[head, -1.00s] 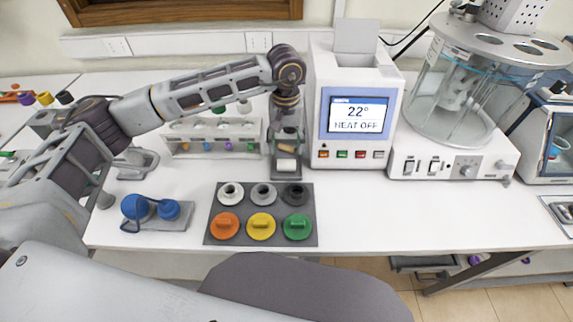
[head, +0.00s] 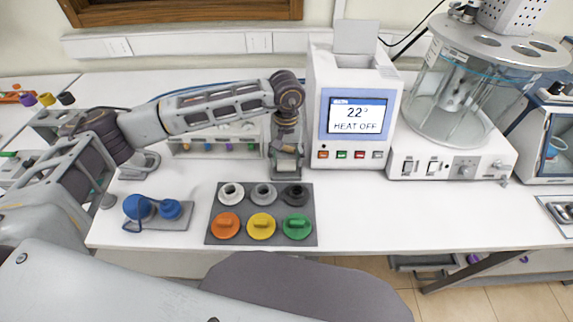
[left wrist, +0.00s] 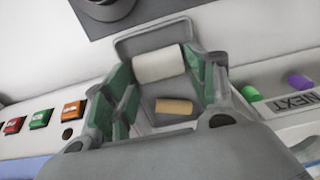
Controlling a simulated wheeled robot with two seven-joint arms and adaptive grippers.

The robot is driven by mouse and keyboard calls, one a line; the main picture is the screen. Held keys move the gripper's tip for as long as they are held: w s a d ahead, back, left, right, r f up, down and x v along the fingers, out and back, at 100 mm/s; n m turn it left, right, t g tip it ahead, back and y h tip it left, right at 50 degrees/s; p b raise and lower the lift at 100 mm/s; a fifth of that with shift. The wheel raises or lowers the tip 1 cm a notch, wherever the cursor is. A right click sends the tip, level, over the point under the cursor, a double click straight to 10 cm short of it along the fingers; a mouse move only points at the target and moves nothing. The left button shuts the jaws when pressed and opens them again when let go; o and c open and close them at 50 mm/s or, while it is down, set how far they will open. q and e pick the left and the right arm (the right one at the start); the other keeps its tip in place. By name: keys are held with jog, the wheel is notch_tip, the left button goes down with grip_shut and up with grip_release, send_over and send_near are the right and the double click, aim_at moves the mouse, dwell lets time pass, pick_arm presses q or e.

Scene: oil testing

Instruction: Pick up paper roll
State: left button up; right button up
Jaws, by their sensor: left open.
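A white roll (left wrist: 158,63) and a smaller brown roll (left wrist: 174,106) lie in a small grey tray (left wrist: 127,44) in the left wrist view. In the head view the tray (head: 286,179) stands left of the white heater unit, with the rolls mostly hidden behind my gripper. My left gripper (head: 286,158) points down over the tray. It is open, and its green-padded fingers also show in the left wrist view (left wrist: 170,88), one on either side of the rolls. I cannot tell whether the fingers touch anything. My right gripper is not in view.
The heater unit (head: 350,115) stands close to the right of my left gripper. A rack (head: 215,155) with coloured plugs stands close to its left. A dark mat (head: 213,237) with several coloured caps lies in front. The front right of the bench is clear.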

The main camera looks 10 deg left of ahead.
aim_at(287, 162)
pick_arm(q)
notch_tip(287, 162, down, 2)
jog(key=shift+s, duration=0.1)
jog(key=shift+f+p, duration=0.3)
jog(key=shift+f, duration=0.35)
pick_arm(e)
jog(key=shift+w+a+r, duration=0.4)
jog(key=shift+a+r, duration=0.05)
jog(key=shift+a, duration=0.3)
pick_arm(q)
jog(key=c, duration=0.7)
jog(key=shift+o, duration=0.2)
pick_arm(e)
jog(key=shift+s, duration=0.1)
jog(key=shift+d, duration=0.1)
